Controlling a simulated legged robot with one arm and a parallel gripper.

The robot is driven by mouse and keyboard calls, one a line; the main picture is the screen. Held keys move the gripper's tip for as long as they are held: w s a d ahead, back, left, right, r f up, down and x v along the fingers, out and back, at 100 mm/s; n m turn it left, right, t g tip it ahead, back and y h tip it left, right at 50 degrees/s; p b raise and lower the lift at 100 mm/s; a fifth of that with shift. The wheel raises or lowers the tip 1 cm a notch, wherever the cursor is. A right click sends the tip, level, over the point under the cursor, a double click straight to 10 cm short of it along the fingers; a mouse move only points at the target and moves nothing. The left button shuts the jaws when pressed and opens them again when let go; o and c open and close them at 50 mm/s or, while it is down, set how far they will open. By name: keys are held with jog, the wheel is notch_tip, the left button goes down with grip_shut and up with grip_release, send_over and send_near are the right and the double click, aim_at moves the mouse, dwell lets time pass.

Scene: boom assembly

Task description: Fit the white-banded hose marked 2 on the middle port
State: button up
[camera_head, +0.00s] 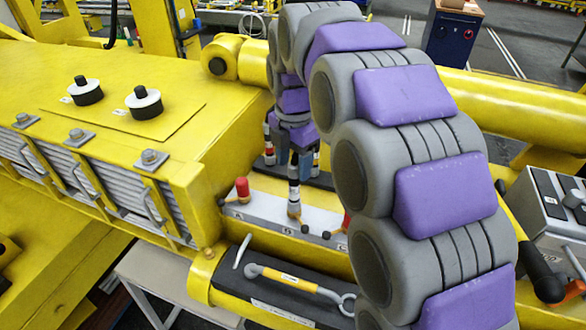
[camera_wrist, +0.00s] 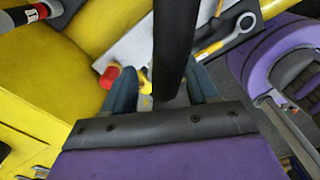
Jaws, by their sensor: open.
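A black hose with white bands (camera_head: 294,196) stands upright below my gripper (camera_head: 295,158) in the head view. Its lower end is at the middle of the pale port plate (camera_head: 262,209), by an orange lever; I cannot tell whether it is seated. The mark 2 is not readable. In the wrist view my gripper (camera_wrist: 160,92) has its dark fingers apart, with a black hose (camera_wrist: 177,42) passing between them. I cannot tell whether they touch it. A red-capped lever (camera_head: 242,189) stands at the plate's left; it also shows in the wrist view (camera_wrist: 108,77).
Another hose with red and white bands (camera_head: 269,150) stands behind, left of my gripper. A wrench (camera_head: 292,280) lies on a dark tray in front of the plate. A yellow boom (camera_head: 480,98) runs behind. A grey control box (camera_head: 552,215) stands at right.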

jog(key=shift+r+p, duration=3.05)
jog(key=shift+r, duration=4.2)
jog(key=s+d+f+m+g, duration=0.1)
jog(key=s+d+f+m, duration=0.45)
jog(key=s+m, duration=0.45)
jog(key=s+d+f+m, duration=0.4)
jog(key=s+f+m, duration=0.35)
jog(key=s, duration=0.35)
jog(key=s+d+f+m+g, duration=0.1)
jog(key=s+d+f+m, duration=0.4)
jog(key=s+m, duration=0.5)
notch_tip(320, 180, down, 26)
jog(key=s+b, duration=0.1)
jog(key=b, duration=2.4)
jog(key=shift+a+n, duration=0.2)
jog(key=shift+n, duration=0.15)
jog(key=shift+s+r, duration=0.1)
